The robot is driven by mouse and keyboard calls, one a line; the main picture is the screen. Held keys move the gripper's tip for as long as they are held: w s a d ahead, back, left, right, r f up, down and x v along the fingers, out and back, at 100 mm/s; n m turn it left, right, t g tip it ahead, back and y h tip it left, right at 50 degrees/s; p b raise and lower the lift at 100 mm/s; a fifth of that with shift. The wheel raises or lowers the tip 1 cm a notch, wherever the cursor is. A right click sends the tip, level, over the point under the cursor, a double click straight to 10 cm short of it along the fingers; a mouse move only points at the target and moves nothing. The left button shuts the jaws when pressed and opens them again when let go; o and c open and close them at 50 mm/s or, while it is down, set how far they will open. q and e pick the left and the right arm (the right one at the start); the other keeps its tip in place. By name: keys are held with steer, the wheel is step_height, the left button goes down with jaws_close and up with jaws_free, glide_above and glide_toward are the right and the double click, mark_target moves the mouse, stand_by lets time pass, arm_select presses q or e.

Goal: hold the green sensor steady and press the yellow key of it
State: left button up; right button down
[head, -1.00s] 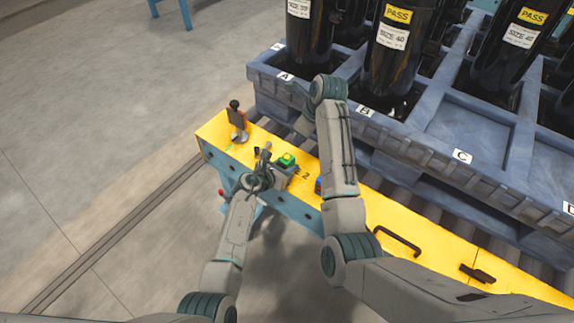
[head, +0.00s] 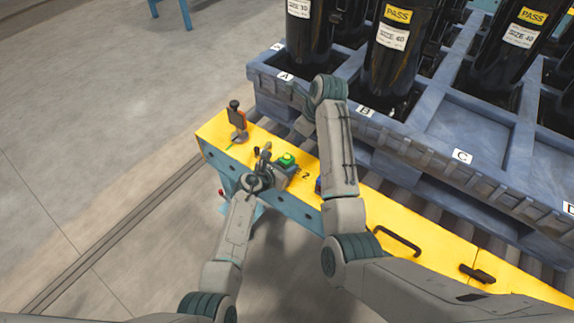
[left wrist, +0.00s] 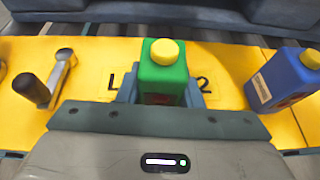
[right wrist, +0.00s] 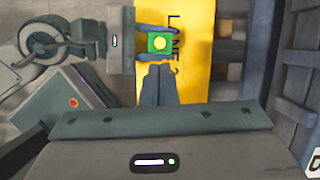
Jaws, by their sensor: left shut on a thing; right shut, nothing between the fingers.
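The green sensor (left wrist: 163,75) stands upright on the yellow bench top, its round yellow key (left wrist: 164,52) facing up. It also shows in the head view (head: 287,160) and the right wrist view (right wrist: 160,43). My left gripper (head: 281,172) is shut on the sensor's lower part, with a finger on either side in the left wrist view. My right gripper (right wrist: 161,84) is shut and empty. In the right wrist view its fingertips are just below the sensor and appear apart from the key.
A blue container (left wrist: 285,85) with a yellow cap stands right of the sensor. A metal lever (left wrist: 62,68) and a black knob (left wrist: 32,88) are to the left. The blue pallet (head: 405,133) with black cylinders lies behind the yellow bench (head: 445,262).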

steer(key=n+y, duration=0.1)
steer(key=n, duration=0.2)
steer(key=w+a+r+n+t+y, duration=0.1)
steer(key=n+y, duration=0.1)
steer(key=n, duration=0.2)
steer(key=a+r+n+t+y, duration=0.1)
steer(key=n, duration=0.2)
steer(key=shift+w+a+y, duration=0.25)
steer(key=shift+y, duration=0.15)
steer(key=shift+f, duration=0.1)
glide_above(290, 159)
steer(key=shift+d+f, duration=0.15)
steer(key=shift+f, duration=4.25)
steer(key=shift+f, duration=0.1)
steer(key=shift+f, duration=0.3)
